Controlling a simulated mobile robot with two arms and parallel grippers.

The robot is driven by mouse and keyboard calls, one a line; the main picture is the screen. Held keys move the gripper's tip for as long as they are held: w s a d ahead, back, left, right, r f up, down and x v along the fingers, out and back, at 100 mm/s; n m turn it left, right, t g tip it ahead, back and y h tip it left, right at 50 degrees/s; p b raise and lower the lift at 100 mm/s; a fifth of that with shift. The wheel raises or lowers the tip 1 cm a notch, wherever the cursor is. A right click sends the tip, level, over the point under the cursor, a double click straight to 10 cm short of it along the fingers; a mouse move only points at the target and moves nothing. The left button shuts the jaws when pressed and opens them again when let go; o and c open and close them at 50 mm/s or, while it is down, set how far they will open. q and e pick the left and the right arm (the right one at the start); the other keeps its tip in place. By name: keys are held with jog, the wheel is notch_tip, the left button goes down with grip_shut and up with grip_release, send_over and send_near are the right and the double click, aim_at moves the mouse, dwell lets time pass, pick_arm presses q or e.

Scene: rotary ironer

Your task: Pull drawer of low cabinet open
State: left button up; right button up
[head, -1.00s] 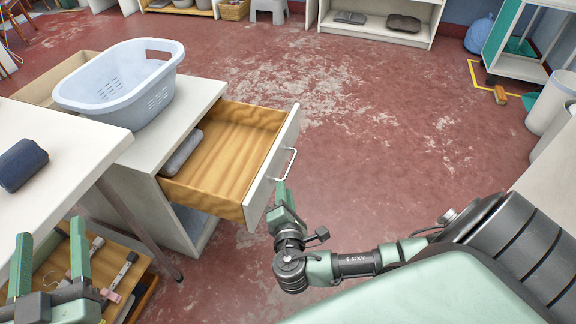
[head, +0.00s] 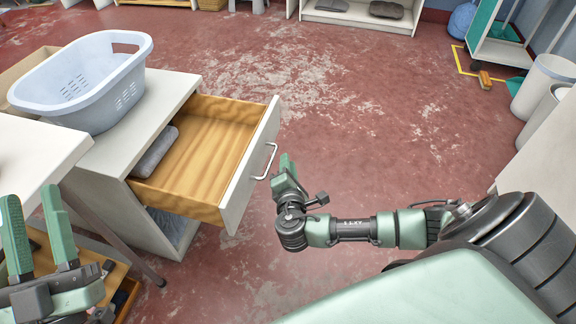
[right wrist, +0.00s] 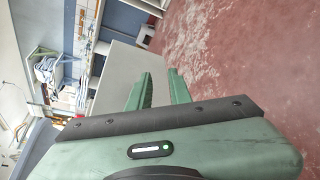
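The low cabinet (head: 120,205) is white, with its wooden drawer (head: 205,150) pulled well out. The white drawer front (head: 240,185) carries a metal bar handle (head: 272,160). My right gripper (head: 286,165) is just right of the handle and appears apart from it. In the right wrist view its two green fingers (right wrist: 162,88) stand apart with nothing between them. A pale panel, likely the drawer front (right wrist: 115,75), lies beyond the fingers. My left gripper (head: 38,225) is open and empty at the lower left, by the white table.
A pale blue laundry basket (head: 85,85) stands on the cabinet top. A rolled grey cloth (head: 155,150) lies in the drawer. A white table (head: 35,150) is at the left. The red floor (head: 370,130) right of the drawer is clear. White bins (head: 540,85) stand far right.

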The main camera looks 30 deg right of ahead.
grip_shut()
dwell(1.4)
grip_release()
